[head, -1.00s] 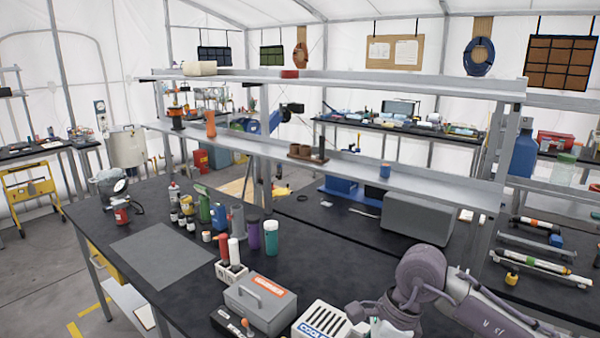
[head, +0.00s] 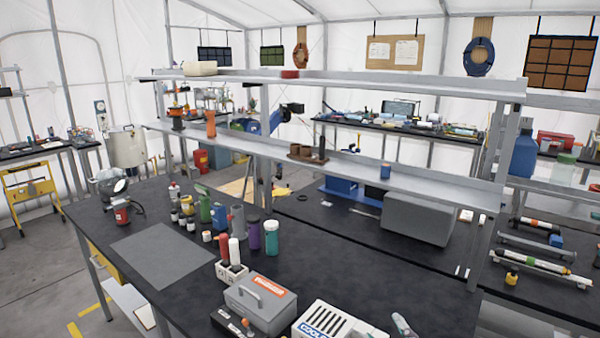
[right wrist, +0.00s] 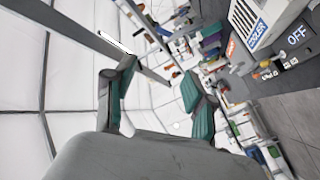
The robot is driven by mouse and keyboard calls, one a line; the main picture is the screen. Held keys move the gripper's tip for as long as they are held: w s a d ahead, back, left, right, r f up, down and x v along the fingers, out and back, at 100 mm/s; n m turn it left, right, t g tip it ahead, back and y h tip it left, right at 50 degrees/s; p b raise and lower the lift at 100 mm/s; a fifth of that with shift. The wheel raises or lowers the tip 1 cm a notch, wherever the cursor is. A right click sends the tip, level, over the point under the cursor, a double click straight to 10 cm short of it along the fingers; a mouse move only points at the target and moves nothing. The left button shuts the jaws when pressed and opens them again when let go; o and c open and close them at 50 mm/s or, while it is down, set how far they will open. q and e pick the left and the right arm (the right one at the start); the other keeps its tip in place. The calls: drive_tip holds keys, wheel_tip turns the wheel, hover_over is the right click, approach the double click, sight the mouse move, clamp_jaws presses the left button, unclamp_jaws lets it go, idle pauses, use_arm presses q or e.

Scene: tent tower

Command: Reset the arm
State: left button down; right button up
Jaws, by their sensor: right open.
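My right gripper (right wrist: 158,95) shows in the right wrist view with its two green-padded fingers spread wide apart. It is open, with nothing between the fingers. The right arm does not show in the head view now. My left gripper is in neither current view. In the right wrist view the picture is turned on its side, with the bench and its items off to the right, away from the fingers.
The black workbench (head: 330,275) carries a grey toolbox (head: 262,303), a white cooler box (head: 335,322), a grey mat (head: 163,254) and several bottles. A metal shelf (head: 430,183) runs above its back. A small bottle (head: 402,325) lies at the front edge.

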drive_tip(key=s+d+f+m+g+h, duration=0.1)
drive_tip(key=s+d+f+m+g, duration=0.15)
drive_tip(key=s+f+g, duration=0.35)
drive_tip(key=s+d+f+m+g+h, duration=0.1)
drive_tip(key=s+d+f+m+g, duration=0.2)
drive_tip(key=f, duration=0.5)
drive_tip(key=s+f+m+g, duration=0.1)
drive_tip(key=s+f+g, duration=0.25)
drive_tip(key=s, duration=0.45)
drive_tip(key=s+f+m+g, duration=0.1)
drive_tip(key=s+f+g, duration=0.1)
drive_tip(key=s+f, duration=0.35)
wheel_tip(320, 180, down, 29)
drive_tip(key=s+g+b, duration=0.1)
drive_tip(key=s+b, duration=0.2)
drive_tip(key=b, duration=0.3)
drive_tip(key=s+d+f+b, duration=0.1)
drive_tip(key=s+f+b, duration=0.1)
drive_tip(key=s+f, duration=0.6)
drive_tip(key=s+d+f+g+b, duration=0.1)
drive_tip(key=s+f+b, duration=0.1)
drive_tip(key=s+f, duration=0.6)
wheel_tip(320, 180, down, 5)
drive_tip(key=shift+s+d+f, duration=0.2)
drive_tip(key=shift+s+d, duration=0.05)
drive_tip(key=shift+d, duration=0.05)
